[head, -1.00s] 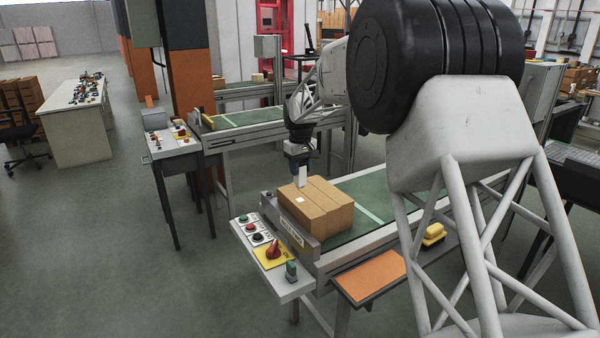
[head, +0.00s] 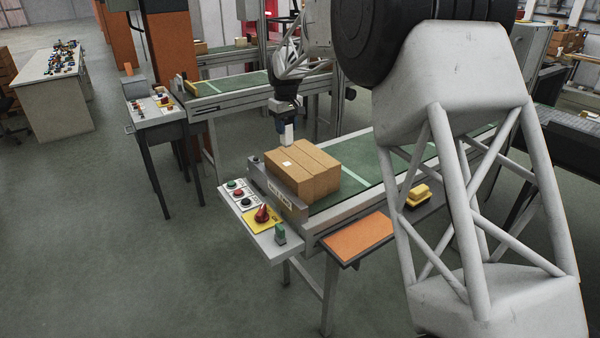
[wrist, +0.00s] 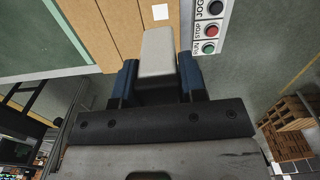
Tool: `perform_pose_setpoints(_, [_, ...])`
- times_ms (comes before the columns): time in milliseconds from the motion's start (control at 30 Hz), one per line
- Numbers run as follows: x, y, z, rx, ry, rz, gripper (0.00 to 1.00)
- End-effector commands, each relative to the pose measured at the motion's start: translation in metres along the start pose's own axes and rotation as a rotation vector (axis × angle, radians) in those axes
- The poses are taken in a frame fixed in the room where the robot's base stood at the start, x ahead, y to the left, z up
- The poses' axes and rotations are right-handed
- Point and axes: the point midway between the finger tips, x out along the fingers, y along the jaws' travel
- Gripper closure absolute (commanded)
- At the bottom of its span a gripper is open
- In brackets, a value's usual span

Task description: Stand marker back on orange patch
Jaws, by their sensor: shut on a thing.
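My gripper (head: 285,124) is shut on a pale grey, block-like marker (head: 288,134), which hangs upright below the fingers. In the wrist view the marker (wrist: 158,55) sits between my two blue fingers (wrist: 158,75). It is above the left end of the cardboard boxes, apart from their tops as far as I can tell. The orange patch (head: 358,236) is a flat plate on a dark-edged shelf at the near side of the conveyor, lower and to the right of my gripper. Its orange surface looks bare.
Brown boxes (head: 318,162) stand on the green conveyor (head: 368,166) behind a grey end plate (head: 287,197). A control panel (head: 244,205) with buttons, a red knob and a green piece (head: 280,233) juts out at left. Yellow blocks (head: 418,194) lie right of the patch.

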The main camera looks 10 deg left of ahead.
Motion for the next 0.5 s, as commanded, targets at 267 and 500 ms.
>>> perform_pose_setpoints(267, [0.001, 0.021, 0.015, 0.048, 0.0, 0.0, 0.77])
perform_pose_setpoints(500, [0.004, 0.067, 0.051, 0.162, -0.001, 0.0, 0.77])
